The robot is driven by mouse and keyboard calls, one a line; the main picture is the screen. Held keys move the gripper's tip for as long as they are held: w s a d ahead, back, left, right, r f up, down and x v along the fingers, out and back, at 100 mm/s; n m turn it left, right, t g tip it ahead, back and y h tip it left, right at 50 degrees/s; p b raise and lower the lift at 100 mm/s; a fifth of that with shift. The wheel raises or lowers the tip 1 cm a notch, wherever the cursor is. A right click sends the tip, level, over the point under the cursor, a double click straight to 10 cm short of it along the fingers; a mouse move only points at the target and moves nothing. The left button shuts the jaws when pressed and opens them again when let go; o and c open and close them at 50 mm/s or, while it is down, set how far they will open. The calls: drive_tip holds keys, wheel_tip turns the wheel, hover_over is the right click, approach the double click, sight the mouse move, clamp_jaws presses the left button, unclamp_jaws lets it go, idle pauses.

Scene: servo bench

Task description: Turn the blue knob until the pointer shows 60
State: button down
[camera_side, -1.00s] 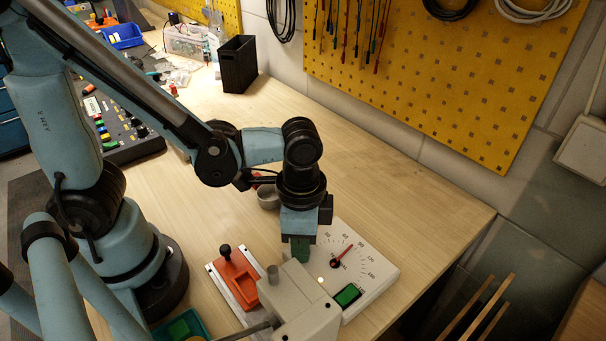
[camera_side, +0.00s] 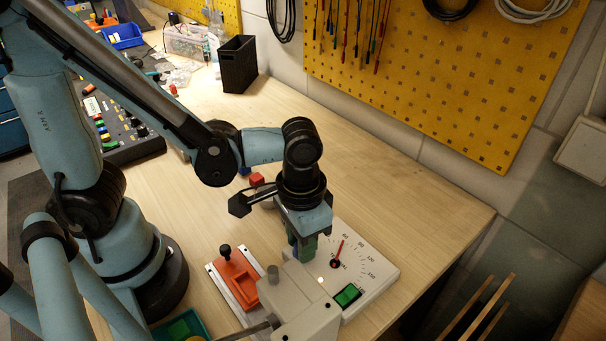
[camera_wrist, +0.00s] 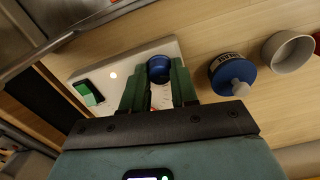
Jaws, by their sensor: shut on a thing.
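The white dial panel (camera_side: 378,284) lies on the bench in the side view, right of my gripper (camera_side: 303,252). Its red pointer (camera_side: 339,252) leans up and slightly right. The tip is close to the mark that seems to read 60; the print is too small to tell exactly. In the wrist view, the blue knob (camera_wrist: 159,67) is between the green fingers of my gripper (camera_wrist: 158,82), which is shut on it. In the side view the fingers largely hide the knob.
A grey block fixture (camera_side: 300,305) stands close in front of my gripper. An orange slide (camera_side: 237,278) is left of it. The wrist view shows a blue container (camera_wrist: 224,72) and a white bowl (camera_wrist: 288,52) beside the panel.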

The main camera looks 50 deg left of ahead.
idle(0.3)
drive_tip(key=c, duration=0.9)
unclamp_jaws()
drive_tip(key=shift+o, duration=0.2)
wheel_tip(320, 180, up, 12)
